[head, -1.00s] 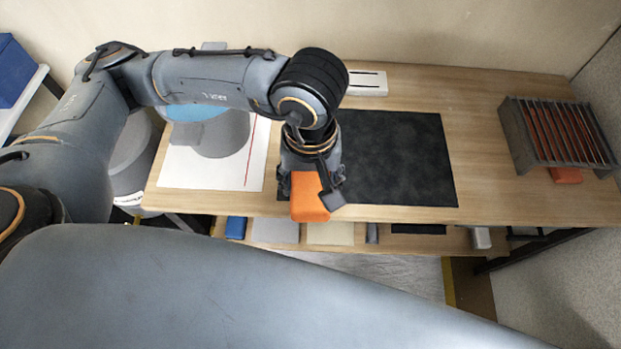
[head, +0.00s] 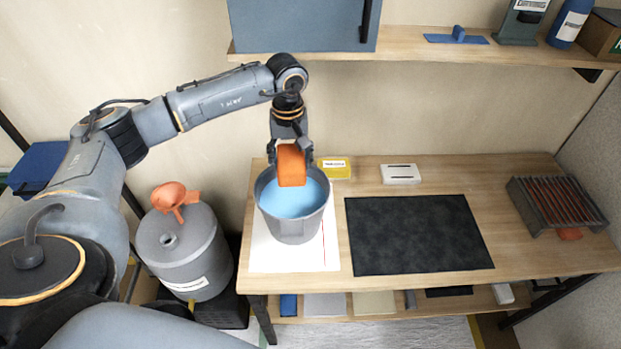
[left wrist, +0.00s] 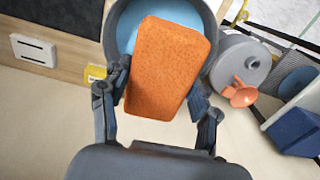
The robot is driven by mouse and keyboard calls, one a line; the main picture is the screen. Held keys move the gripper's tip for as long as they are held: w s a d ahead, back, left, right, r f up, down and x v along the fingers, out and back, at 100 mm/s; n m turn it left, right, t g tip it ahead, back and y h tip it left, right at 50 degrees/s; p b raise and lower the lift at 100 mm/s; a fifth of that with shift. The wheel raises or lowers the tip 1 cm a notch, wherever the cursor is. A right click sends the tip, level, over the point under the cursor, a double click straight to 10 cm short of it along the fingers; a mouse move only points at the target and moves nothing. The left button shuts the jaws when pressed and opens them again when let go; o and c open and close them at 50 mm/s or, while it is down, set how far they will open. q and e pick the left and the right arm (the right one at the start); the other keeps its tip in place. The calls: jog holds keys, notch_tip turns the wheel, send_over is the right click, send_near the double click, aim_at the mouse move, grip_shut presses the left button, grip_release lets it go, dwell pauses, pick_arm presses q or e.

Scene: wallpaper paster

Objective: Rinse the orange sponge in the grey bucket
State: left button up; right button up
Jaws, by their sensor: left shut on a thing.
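The orange sponge (head: 291,163) is held in my left gripper (head: 290,150), which is shut on it. The sponge hangs over the rear part of the grey bucket (head: 293,232), above the light blue water (head: 295,203). In the left wrist view the sponge (left wrist: 168,68) sits between the two fingers of the gripper (left wrist: 160,92). Behind it show the grey bucket's rim (left wrist: 112,30) and blue water. The bucket stands on a white sheet with a red line (head: 262,256). My right gripper is not in view.
A black mat (head: 415,235) lies right of the bucket. A grey rack (head: 555,203) stands at the far right. A grey drum (head: 182,253) with an orange funnel (head: 173,197) stands left of the table. A shelf (head: 420,44) with a blue-grey cabinet hangs above.

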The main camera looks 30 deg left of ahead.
pick_arm(q)
jog(key=shift+a, duration=0.35)
jog(key=shift+w, duration=0.1)
notch_tip(320, 180, down, 2)
jog(key=shift+w+d+f+b, duration=0.1)
jog(key=shift+w+d+b, duration=0.05)
jog(key=shift+b, duration=0.45)
notch_tip(320, 180, down, 8)
jog(key=b, duration=0.6)
jog(key=shift+f, duration=0.2)
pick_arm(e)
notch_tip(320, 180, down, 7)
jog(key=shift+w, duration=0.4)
pick_arm(q)
jog(key=shift+f, duration=0.2)
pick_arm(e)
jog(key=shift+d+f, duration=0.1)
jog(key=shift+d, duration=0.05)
pick_arm(q)
jog(key=shift+f, duration=0.4)
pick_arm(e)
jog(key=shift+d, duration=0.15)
pick_arm(q)
jog(key=shift+f, duration=0.75)
